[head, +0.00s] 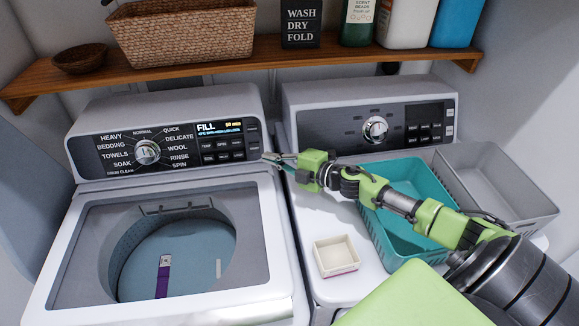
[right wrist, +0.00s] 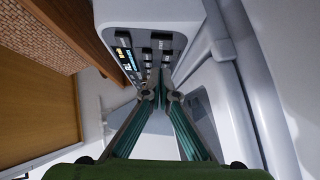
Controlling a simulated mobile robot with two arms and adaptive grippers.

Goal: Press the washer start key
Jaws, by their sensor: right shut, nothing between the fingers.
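The washer (head: 255,200) stands on the left, with a dark control panel (head: 110,148), a round dial (head: 147,152) and a lit display reading FILL (head: 220,128). Small dark keys (head: 222,152) sit below the display, with a column of keys (head: 253,143) at the panel's right end. I cannot read which is the start key. My right gripper (head: 274,160) is shut and empty, its tips by the panel's lower right corner. In the right wrist view, the fingertips (right wrist: 161,96) are close to the panel's end and its keys (right wrist: 147,58); contact cannot be told. My left gripper is out of view.
The dryer (head: 300,110) stands right of the washer. On it are a teal basket (head: 375,225) under my right arm, a grey bin (head: 500,185) and a small white box (head: 336,256). A wooden shelf (head: 265,52) with a wicker basket (head: 180,32) and bottles hangs above.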

